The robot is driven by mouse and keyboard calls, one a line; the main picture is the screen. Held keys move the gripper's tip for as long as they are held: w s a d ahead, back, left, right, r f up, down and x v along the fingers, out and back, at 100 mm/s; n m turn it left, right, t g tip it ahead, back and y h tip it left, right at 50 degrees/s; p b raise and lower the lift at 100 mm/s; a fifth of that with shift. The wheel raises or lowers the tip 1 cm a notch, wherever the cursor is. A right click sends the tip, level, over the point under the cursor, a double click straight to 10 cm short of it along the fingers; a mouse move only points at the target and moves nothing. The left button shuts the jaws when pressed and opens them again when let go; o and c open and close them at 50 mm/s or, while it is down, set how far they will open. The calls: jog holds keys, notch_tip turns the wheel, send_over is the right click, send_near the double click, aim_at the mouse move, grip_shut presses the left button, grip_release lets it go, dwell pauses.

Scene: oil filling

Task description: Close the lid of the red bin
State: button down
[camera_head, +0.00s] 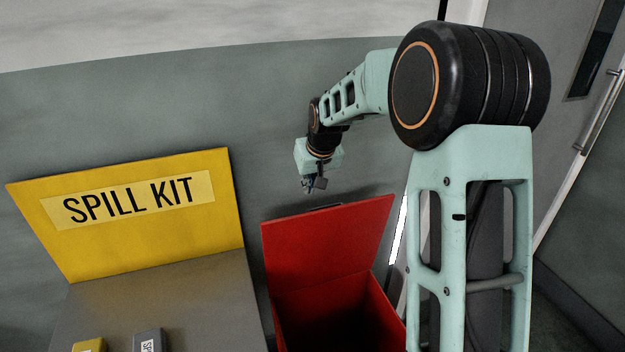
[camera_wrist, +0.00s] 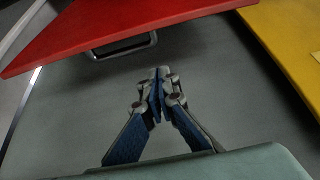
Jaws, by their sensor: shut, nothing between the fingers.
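The red bin (camera_head: 337,316) stands low in the middle of the head view. Its red lid (camera_head: 328,243) is open and tilted up at the back, against the wall side. In the wrist view the lid (camera_wrist: 110,28) fills the upper left, with a metal handle (camera_wrist: 124,46) along its edge. The handle also shows as a dark strip on the lid's top edge in the head view (camera_head: 325,207). My gripper (camera_head: 316,185) is above and behind the lid's top edge. In the wrist view its fingers (camera_wrist: 159,75) are shut, empty and apart from the handle.
A yellow spill kit sign panel (camera_head: 130,240) stands left of the bin, behind a grey surface (camera_head: 180,300) with a yellow box (camera_head: 89,345) and a grey box (camera_head: 148,341). The grey wall (camera_head: 270,120) is behind. A door (camera_head: 570,130) is at the right.

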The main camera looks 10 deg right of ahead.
aim_at(308, 210)
jog(key=x, duration=0.3)
jog(key=shift+w+f, duration=0.1)
jog(key=shift+f, duration=0.6)
jog(key=s, duration=0.2)
jog(key=shift+s+d+p, duration=0.3)
jog(key=shift+s, duration=0.1)
jog(key=shift+s+f, duration=0.2)
jog(key=shift+s, duration=0.1)
jog(key=shift+s+d+f, duration=0.1)
